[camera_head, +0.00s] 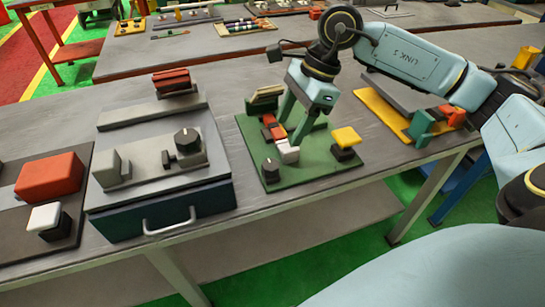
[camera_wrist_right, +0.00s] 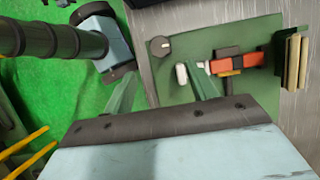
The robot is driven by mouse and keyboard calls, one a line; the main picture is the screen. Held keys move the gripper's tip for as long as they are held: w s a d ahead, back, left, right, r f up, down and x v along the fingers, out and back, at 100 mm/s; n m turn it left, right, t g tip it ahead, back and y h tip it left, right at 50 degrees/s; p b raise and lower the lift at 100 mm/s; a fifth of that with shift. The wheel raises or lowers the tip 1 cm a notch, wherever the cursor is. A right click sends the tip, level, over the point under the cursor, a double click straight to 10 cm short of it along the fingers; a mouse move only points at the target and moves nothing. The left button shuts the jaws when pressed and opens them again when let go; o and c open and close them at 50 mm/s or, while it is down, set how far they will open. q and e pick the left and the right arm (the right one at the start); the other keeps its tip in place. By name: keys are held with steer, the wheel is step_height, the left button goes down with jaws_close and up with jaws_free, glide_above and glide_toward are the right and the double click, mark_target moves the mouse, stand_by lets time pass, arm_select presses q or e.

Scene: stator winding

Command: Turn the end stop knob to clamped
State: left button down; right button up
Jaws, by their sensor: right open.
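A round black knob (camera_head: 270,170) stands at the front left corner of a green board (camera_head: 325,172). In the right wrist view it is a dark disc with a pale mark (camera_wrist_right: 160,46). Another black knob (camera_head: 187,140) sits on the grey fixture of the station to the left. Which of them is the end stop knob, I cannot tell. My right gripper (camera_head: 296,122) is open above the green board, fingers pointing down, spread around the area of the red and white blocks. My left gripper is not in view.
A red-orange block (camera_head: 270,127) and a white block (camera_head: 288,151) lie on the green board; a yellow button (camera_head: 346,137) stands at its right. A yellow-based fixture (camera_head: 390,118) is farther right. A dark box with a handle (camera_head: 170,220) stands left, beside a red block (camera_head: 50,176).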

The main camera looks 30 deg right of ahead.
mark_target(271, 164)
steer(key=x, duration=1)
steer(key=shift+a+b, duration=0.1)
steer(key=shift+b, duration=0.25)
steer(key=c, duration=1)
